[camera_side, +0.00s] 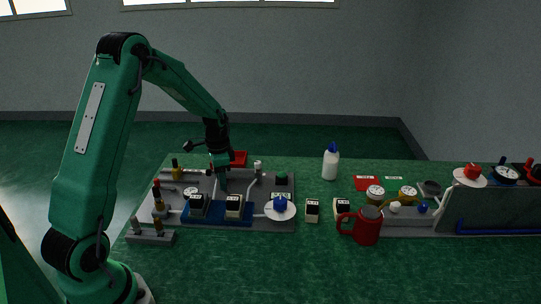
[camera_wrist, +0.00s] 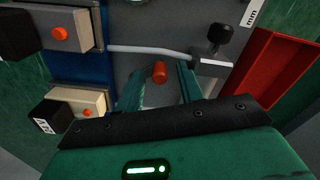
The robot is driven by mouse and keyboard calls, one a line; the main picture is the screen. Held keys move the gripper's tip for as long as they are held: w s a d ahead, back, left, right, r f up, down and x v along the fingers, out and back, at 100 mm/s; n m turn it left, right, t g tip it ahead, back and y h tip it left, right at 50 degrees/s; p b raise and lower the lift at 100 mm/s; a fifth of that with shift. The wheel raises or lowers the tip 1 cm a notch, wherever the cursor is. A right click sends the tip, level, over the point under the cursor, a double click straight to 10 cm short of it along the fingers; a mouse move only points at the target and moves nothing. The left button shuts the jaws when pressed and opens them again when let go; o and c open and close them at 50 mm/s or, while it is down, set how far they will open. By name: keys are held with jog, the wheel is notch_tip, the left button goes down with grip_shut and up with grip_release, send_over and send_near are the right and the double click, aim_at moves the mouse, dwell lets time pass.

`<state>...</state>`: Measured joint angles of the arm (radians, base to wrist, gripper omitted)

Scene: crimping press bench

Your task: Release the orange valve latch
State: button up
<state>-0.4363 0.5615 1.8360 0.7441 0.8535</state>
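An orange cylindrical knob (camera_wrist: 160,72), which looks like the orange valve latch, stands on a grey panel (camera_wrist: 135,65) in the wrist view. My gripper (camera_wrist: 161,80) is open. Its two green fingers are on either side of the knob, with a visible gap to each side. In the side view my gripper (camera_side: 220,178) points down over the grey panel on the bench, and I cannot make out the orange knob there.
A red tray (camera_wrist: 283,72) lies to the right, and a black-knobbed valve (camera_wrist: 220,36) is near the right finger. Cream boxes with orange buttons (camera_wrist: 60,32) stand at left. A red mug (camera_side: 367,226) and white bottle (camera_side: 330,164) stand further right on the green bench.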

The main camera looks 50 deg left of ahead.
jog(key=shift+r, duration=3.8)
jog(key=shift+s+d+r, duration=0.1)
jog(key=shift+d+r, duration=0.25)
jog(key=shift+r, duration=0.15)
jog(key=s+d+r+n+t, duration=0.2)
jog(key=s+d+r+t, duration=0.1)
jog(key=s+d+r, duration=0.65)
jog(key=s+d+r+n+t, duration=0.2)
jog(key=s+d+r, duration=0.1)
jog(key=s+d, duration=0.6)
jog(key=shift+s+r+n+t, duration=0.2)
jog(key=shift+r+n+t, duration=0.1)
jog(key=shift+r+n, duration=0.1)
